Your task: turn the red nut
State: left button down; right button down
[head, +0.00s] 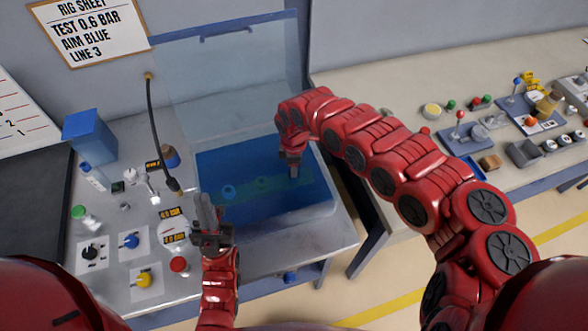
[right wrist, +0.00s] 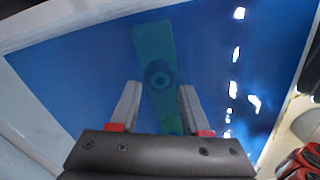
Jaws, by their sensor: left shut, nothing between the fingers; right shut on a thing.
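A teal bar (head: 246,200) lies under blue liquid in the tank, with round nut-like knobs on it, one at the left (head: 228,191) and one at the middle (head: 262,183). The blue tint hides their colours, so I cannot tell which is red. My right gripper (head: 293,176) reaches down into the liquid at the bar's right end. It is shut on a submerged part there, probably a nut, mostly hidden. In the right wrist view the fingers (right wrist: 158,108) straddle the bar's near end; a round knob (right wrist: 162,76) lies beyond them. My left gripper (head: 207,212) is shut and empty, outside the tank's front left.
The tank's clear lid (head: 225,75) stands raised behind it. A panel on the left holds a blue knob (head: 130,241), a yellow knob (head: 144,279), a red button (head: 179,264) and a black hose (head: 157,120). A cluttered side bench (head: 370,85) stands at right.

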dwell(0.4)
jog(key=shift+c, duration=1.9)
grip_release()
jog(key=shift+r, duration=0.15)
notch_tip(320, 180, up, 5)
jog(key=shift+w+f+b, duration=0.1)
jog(key=shift+w+b, duration=0.05)
jog(key=shift+b, duration=0.75)
notch_tip(320, 180, up, 12)
jog(key=p, duration=0.9)
jog(key=shift+r, duration=0.25)
jog(key=shift+f, duration=0.1)
jog(key=shift+s, duration=0.2)
